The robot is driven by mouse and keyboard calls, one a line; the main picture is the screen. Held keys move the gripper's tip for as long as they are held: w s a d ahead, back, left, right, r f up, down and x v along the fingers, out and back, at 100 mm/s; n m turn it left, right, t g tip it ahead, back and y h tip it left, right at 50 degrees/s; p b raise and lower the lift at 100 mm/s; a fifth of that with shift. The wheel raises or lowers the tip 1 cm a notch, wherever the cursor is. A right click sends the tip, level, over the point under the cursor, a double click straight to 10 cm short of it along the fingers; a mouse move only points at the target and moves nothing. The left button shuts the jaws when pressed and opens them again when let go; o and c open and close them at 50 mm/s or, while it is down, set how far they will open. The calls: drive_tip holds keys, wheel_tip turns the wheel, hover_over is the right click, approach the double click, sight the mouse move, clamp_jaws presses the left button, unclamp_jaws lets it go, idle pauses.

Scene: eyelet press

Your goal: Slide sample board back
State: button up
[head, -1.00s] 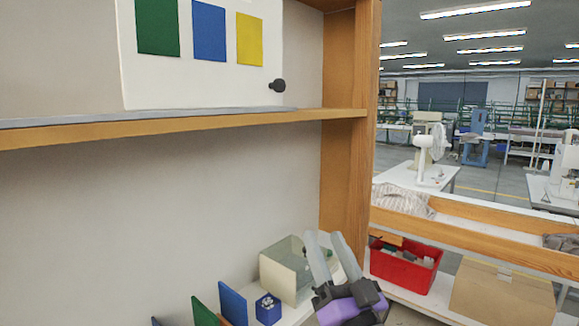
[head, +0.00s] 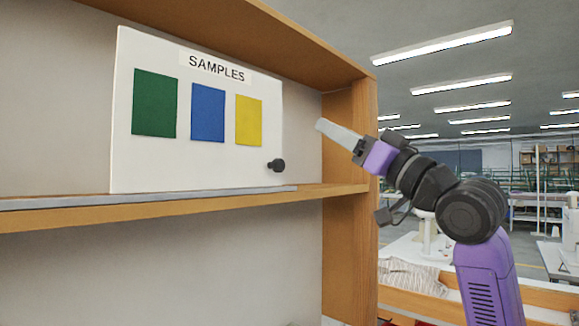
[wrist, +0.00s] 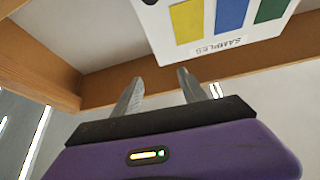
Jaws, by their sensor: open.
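The sample board (head: 160,160) is a white upright panel labelled SAMPLES with green, blue and yellow swatches. It stands on a grey rail (head: 150,198) along the shelf. A black knob (head: 276,165) sticks out near its lower right corner. In the wrist view the board (wrist: 240,50) appears upside down beyond the fingers, at the upper right. My gripper (head: 320,125) is to the right of the board, in front of the shelf's right post, apart from board and knob. In the wrist view its two fingers (wrist: 158,85) are spread with nothing between them.
The wooden shelf (head: 200,207) runs below the board, and a wooden side post (head: 350,130) closes the right end. Bare shelf lies between the board and that post.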

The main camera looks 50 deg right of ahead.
drive_tip(key=w+a+g+y, duration=0.2)
drive_tip(key=g, duration=0.1)
drive_tip(key=m+g, duration=0.1)
drive_tip(key=g, duration=0.2)
approach(281, 165)
drive_tip(key=shift+w+a+p, duration=0.15)
drive_tip(key=shift+w+p, duration=1)
drive_tip(key=shift+w, duration=2.95)
clamp_jaws()
